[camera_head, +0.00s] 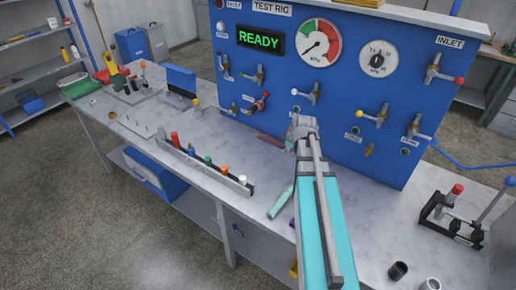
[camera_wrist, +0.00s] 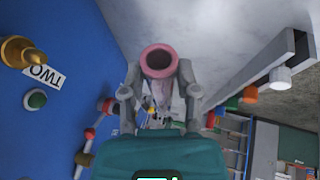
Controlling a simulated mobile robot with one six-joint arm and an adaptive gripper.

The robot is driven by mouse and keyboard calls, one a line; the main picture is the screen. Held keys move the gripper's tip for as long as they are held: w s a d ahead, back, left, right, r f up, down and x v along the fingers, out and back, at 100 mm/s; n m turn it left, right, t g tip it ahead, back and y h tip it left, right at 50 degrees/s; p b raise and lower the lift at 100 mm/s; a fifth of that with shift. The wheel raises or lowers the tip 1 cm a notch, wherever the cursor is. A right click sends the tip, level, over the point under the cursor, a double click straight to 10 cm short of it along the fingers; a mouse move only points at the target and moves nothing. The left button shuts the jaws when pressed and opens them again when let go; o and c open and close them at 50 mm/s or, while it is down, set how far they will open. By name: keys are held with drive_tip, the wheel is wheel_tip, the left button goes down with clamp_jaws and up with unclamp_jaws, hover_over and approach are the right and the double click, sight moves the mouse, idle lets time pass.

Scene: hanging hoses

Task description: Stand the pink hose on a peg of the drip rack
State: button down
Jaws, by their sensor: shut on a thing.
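The pink hose (camera_wrist: 158,62) is between the two grey fingers of my gripper (camera_wrist: 160,82) in the wrist view, its round open end facing the camera. My gripper is shut on it. In the head view, the hose (camera_head: 271,138) sticks out to the left of my gripper (camera_head: 291,140), in front of the blue panel and roughly level. A pale flat rack with small upright pegs (camera_head: 140,124), which looks like the drip rack, stands on the bench at the left, well apart from the hose. Its pegs are too small to tell apart clearly.
A long rail with several coloured caps (camera_head: 205,167) runs along the bench's front edge, also in the wrist view (camera_wrist: 262,72). The blue test rig (camera_head: 330,100) with protruding valves stands behind. A teal cylinder (camera_head: 280,202) lies near my arm. A black fixture (camera_head: 452,215) stands right.

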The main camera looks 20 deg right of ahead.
drive_tip(key=w+d+f+b, duration=0.1)
drive_tip(key=w+f+b, duration=0.1)
drive_tip(key=w, duration=0.1)
drive_tip(key=w+d+f+b, duration=0.2)
drive_tip(key=w+f+b, duration=0.1)
drive_tip(key=w, duration=0.1)
drive_tip(key=w+d+f+b, duration=0.2)
drive_tip(key=w+f+b, duration=0.1)
drive_tip(key=w, duration=0.1)
drive_tip(key=shift+w+f, duration=0.15)
drive_tip(key=shift+w, duration=0.05)
drive_tip(key=shift+w+d+f+b, duration=0.2)
drive_tip(key=shift+w+f+b, duration=0.15)
drive_tip(key=shift+b, duration=0.2)
drive_tip(key=shift+f, duration=0.1)
drive_tip(key=shift+w+d+f+b, duration=0.2)
drive_tip(key=shift+w+f+b, duration=0.15)
drive_tip(key=shift+f+b, duration=0.15)
wheel_tip(320, 180, down, 3)
drive_tip(key=b, duration=0.3)
drive_tip(key=shift+s+a+f+b, duration=0.15)
drive_tip(key=shift+s+f+b, duration=0.2)
drive_tip(key=shift+b, duration=0.3)
